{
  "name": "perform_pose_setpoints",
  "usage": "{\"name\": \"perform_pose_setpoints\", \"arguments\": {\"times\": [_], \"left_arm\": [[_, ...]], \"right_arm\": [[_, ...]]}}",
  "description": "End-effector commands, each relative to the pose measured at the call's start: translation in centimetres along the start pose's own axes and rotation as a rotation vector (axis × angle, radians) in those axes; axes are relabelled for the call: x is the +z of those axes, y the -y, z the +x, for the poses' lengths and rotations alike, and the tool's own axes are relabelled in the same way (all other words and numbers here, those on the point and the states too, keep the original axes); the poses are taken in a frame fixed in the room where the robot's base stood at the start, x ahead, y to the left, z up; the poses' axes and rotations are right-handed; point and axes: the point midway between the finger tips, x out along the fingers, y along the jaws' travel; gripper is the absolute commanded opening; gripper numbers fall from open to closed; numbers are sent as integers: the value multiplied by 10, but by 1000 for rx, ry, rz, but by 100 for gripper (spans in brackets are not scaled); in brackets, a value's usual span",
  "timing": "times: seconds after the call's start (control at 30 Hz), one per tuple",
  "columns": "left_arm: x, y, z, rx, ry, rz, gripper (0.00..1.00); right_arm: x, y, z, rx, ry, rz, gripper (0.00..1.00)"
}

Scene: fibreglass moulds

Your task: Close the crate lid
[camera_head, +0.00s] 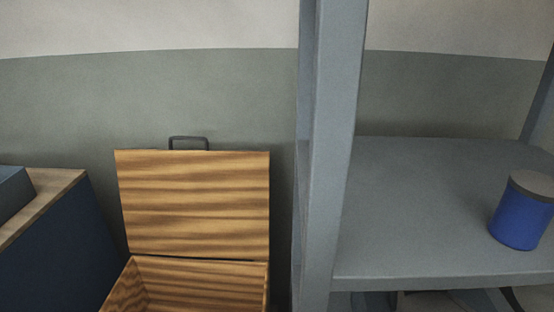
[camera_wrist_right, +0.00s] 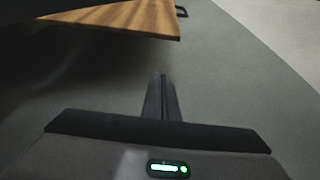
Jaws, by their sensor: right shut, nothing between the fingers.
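The wooden crate (camera_head: 200,281) stands low in the head view, its lower part cut off by the frame edge. Its striped wooden lid (camera_head: 192,203) stands raised and open at the back, with a dark handle (camera_head: 188,139) on its top edge. In the right wrist view, a striped wooden panel that looks like the lid (camera_wrist_right: 125,17) shows at the top, with the dark handle (camera_wrist_right: 181,12) at its end. My right gripper (camera_wrist_right: 161,78) is shut and empty, apart from the panel. My left gripper is in neither view.
A grey shelf unit (camera_head: 333,150) stands right of the crate, with a blue lidded can (camera_head: 522,212) on its board. A dark blue cabinet with a wooden top (camera_head: 52,200) stands at the left, bearing a blue-grey object (camera_head: 12,190). A grey-green wall (camera_head: 150,95) is behind.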

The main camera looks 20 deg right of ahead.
Motion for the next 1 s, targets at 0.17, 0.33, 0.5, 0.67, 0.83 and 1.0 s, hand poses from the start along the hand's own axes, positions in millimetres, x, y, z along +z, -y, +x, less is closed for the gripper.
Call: {"name": "perform_pose_setpoints", "arguments": {"times": [0.17,0.33,0.5,0.67,0.83,1.0], "left_arm": [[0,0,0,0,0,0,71],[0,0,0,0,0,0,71],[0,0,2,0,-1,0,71],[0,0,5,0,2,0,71],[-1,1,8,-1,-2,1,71],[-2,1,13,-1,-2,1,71]], "right_arm": [[0,0,0,0,0,0,0],[0,0,2,-1,0,0,0],[0,1,13,-1,0,0,0],[1,0,33,0,2,2,0],[1,1,60,-1,2,2,0],[1,0,82,0,2,1,0]]}}
